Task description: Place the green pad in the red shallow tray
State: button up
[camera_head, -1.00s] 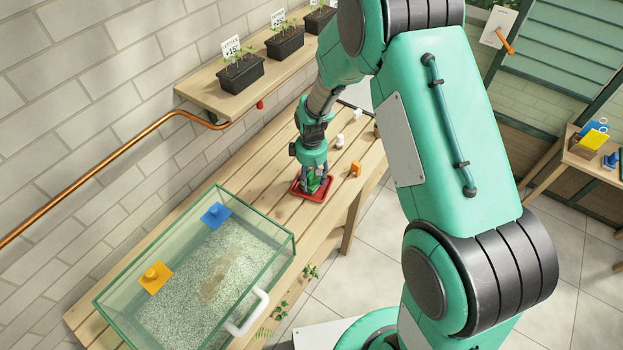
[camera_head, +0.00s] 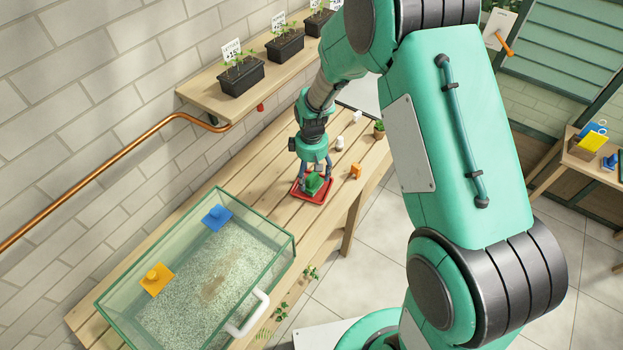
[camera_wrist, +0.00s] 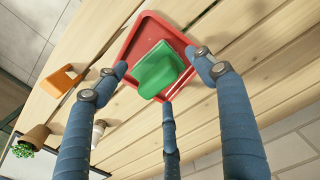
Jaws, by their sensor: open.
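The green pad (camera_wrist: 156,72) has a raised green grip and lies inside the red shallow tray (camera_wrist: 139,32), tilted or flat I cannot tell exactly. In the head view the green pad (camera_head: 314,185) shows inside the red tray (camera_head: 318,198) on the wooden bench. My gripper (camera_head: 314,170) is above the tray. In the wrist view my gripper (camera_wrist: 162,82) has its blue fingers spread around the pad, apart from it, with nothing held. Part of the tray is hidden behind the pad and fingers.
A glass tank (camera_head: 285,245) of gravel, holding blue (camera_head: 216,215) and yellow (camera_head: 155,279) pads, stands left of the tray. An orange block (camera_head: 356,170), a white bottle (camera_head: 340,143) and a small potted plant (camera_head: 379,130) stand nearby. A shelf (camera_head: 205,93) with planters is above.

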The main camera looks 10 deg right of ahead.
notch_tip(320, 180, up, 9)
jog(key=shift+f+p, duration=0.15)
jog(key=shift+p, duration=0.55)
dwell(0.4)
jog(key=shift+d+r, duration=0.1)
jog(key=shift+r, duration=0.3)
jog(key=s+d+r+m+t, duration=0.1)
jog(key=s+d+r+m, duration=0.1)
jog(key=s+r, duration=0.65)
jog(key=s+d+r+m+t, duration=0.2)
jog(key=s+d+r, duration=0.1)
jog(key=r, duration=1)
jog(key=s+d+r+m+t, duration=0.1)
jog(key=s+r, duration=0.4)
jog(key=s, duration=0.5)
jog(key=s+d+r+m+t, duration=0.1)
jog(key=s+r+m, duration=0.3)
jog(key=s, duration=0.6)
jog(key=shift+s+d+r+t, duration=0.3)
jog(key=shift+s+d+r, duration=0.1)
jog(key=shift+d+r, duration=0.25)
jog(key=shift+f, duration=0.1)
